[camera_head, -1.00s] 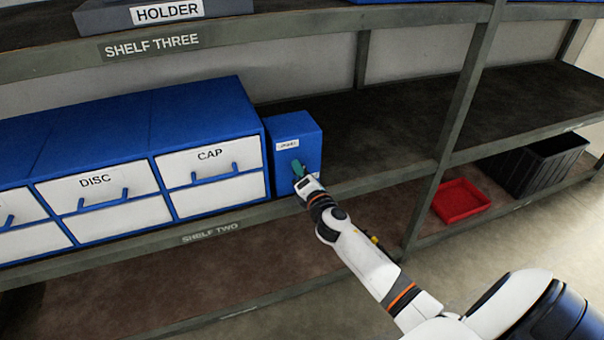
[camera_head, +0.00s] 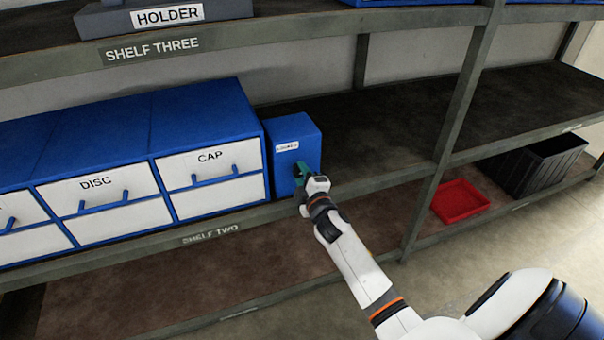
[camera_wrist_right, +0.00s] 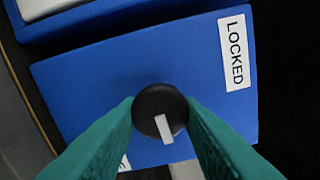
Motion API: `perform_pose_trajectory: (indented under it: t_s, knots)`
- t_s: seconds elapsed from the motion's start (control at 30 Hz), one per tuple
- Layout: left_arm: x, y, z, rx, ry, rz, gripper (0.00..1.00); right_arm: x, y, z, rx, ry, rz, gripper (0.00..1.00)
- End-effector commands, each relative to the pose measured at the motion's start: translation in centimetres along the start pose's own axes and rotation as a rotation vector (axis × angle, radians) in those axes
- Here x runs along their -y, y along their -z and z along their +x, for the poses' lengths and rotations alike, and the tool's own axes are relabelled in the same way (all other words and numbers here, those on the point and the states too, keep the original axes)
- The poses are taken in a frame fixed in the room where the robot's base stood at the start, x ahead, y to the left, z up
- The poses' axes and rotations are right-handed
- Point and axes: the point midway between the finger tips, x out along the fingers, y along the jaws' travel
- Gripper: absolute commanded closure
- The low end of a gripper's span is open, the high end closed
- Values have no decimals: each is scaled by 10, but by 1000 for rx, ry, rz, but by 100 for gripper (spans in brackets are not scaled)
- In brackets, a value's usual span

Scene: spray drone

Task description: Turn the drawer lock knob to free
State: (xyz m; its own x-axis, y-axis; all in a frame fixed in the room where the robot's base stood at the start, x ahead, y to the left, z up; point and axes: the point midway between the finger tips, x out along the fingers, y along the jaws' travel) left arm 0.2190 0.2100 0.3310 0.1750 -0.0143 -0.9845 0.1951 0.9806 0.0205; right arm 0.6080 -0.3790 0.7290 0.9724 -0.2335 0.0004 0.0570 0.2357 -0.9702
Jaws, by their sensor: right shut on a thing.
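The blue lock box (camera_head: 293,133) stands on shelf two, right of the drawer unit. It also shows in the right wrist view (camera_wrist_right: 90,90), with a white LOCKED label (camera_wrist_right: 236,52) at its upper right. A round black knob (camera_wrist_right: 150,100) with a white pointer mark (camera_wrist_right: 164,127) sits on its face. My right gripper (camera_head: 300,172) is at the box front, its teal fingers (camera_wrist_right: 160,108) shut on the knob from both sides. The mark runs nearly upright in the wrist view. A second label (camera_wrist_right: 124,163) is mostly hidden by a finger. My left gripper is out of view.
A blue drawer unit with white fronts, labelled DISC and CAP (camera_head: 210,165), stands close left of the box. The shelf right of the box is clear up to a post (camera_head: 455,130). A red tray (camera_head: 461,202) and a black crate (camera_head: 545,165) are lower right.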

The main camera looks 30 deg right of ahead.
Motion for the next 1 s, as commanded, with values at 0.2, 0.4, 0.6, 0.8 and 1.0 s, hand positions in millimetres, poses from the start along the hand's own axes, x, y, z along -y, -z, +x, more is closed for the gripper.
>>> perform_pose_trajectory:
  t_s: [0.2,0.4,0.6,0.8,1.0]
  knots:
    - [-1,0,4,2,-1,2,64,-2,0,0,-1,-3,65,90]
    - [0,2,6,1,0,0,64,-2,0,0,-1,-3,86,90]
    - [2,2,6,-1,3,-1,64,-2,0,0,-2,-3,88,90]
    - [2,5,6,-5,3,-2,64,-2,0,0,-2,-3,88,57]
    - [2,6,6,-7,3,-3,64,-1,0,0,-1,-2,86,45]
